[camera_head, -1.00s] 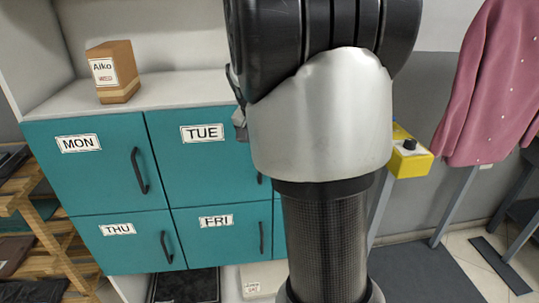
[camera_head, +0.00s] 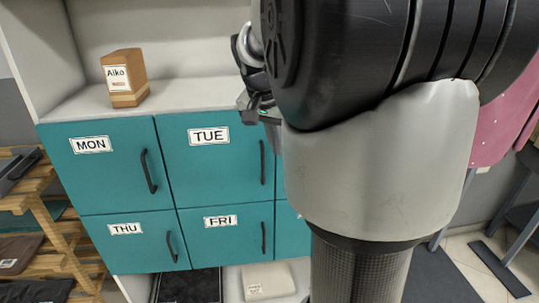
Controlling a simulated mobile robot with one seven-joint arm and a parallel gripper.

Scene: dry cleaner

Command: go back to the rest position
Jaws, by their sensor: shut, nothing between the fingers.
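My gripper (camera_head: 257,108) shows only in part, at the left edge of my arm, in front of the upper right of the teal TUE door (camera_head: 215,160). It is shut and holds nothing. The large black and silver links of my arm fill the right middle of the view and hide the rest of the wrist.
Teal MON (camera_head: 105,170), THU (camera_head: 140,252) and FRI (camera_head: 222,245) doors are closed. A brown box labelled Aiko (camera_head: 125,80) stands on the white shelf (camera_head: 185,95) above. A wooden rack (camera_head: 45,215) is at left. A pink garment (camera_head: 500,130) hangs at right.

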